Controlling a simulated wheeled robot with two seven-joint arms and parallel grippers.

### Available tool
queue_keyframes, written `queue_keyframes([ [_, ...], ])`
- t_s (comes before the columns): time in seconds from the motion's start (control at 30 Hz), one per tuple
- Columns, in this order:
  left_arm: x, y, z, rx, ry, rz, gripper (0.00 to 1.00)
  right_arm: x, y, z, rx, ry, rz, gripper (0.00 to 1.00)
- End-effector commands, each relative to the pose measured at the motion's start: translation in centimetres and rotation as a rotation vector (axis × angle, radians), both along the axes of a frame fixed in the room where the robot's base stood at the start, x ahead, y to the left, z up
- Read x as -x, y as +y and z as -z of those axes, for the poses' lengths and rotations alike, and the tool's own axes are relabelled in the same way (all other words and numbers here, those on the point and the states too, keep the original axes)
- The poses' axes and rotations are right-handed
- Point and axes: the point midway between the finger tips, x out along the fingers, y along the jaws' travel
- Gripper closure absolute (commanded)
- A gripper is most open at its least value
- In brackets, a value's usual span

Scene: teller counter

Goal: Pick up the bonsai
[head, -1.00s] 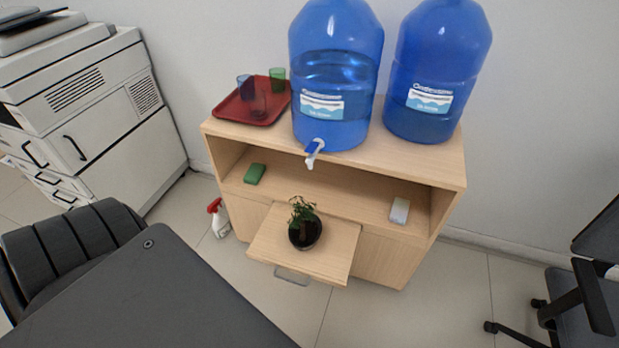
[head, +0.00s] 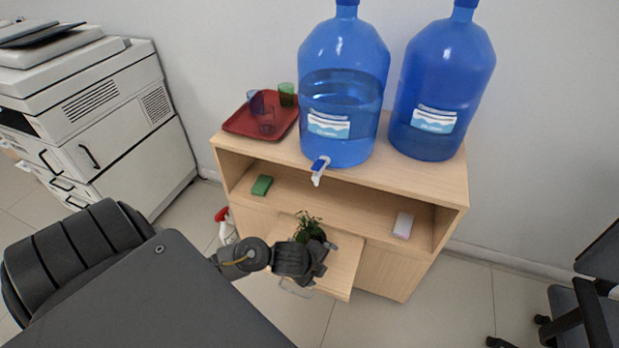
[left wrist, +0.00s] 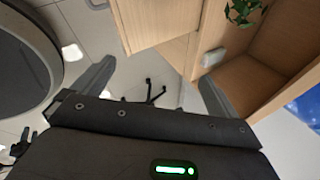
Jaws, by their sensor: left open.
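The bonsai's leaves (left wrist: 243,11) show at the top right there, beyond the right finger. Whether the gripper touches the pot cannot be told. My right gripper is not in view.
The wooden cabinet (head: 378,180) carries two blue water bottles (head: 343,95) and a red tray (head: 240,124) with cups. A green block (head: 262,185) and a white block (head: 403,225) lie on its shelf. A spray bottle (head: 224,228) stands on the floor.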

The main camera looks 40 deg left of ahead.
Motion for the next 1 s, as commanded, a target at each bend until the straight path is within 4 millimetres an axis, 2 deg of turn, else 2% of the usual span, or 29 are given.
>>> queue_keyframes([
  [0.03,-1.6,1.2,-2.1,-0.109,-0.046,0.155,0.02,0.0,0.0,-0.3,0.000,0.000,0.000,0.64],
  [0.13,-3.3,3.6,-5.0,-0.343,-0.094,0.476,0.02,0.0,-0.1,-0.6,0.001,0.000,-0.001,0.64],
  [0.23,-4.2,6.5,-6.8,-0.537,-0.096,0.722,0.02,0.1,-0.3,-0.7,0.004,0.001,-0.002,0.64],
  [0.4,-4.7,10.7,-8.2,-0.723,-0.052,0.960,0.02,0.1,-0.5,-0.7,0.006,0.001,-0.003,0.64],
  [0.5,-4.7,11.9,-8.5,-0.763,-0.033,1.018,0.02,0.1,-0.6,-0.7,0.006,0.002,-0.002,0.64],
  [0.67,-4.8,12.1,-8.2,-0.771,-0.026,1.032,0.02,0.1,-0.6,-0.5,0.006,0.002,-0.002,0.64],
  [1.0,-7.3,12.2,-4.2,-0.767,-0.028,1.027,0.02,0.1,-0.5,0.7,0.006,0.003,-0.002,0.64],
])
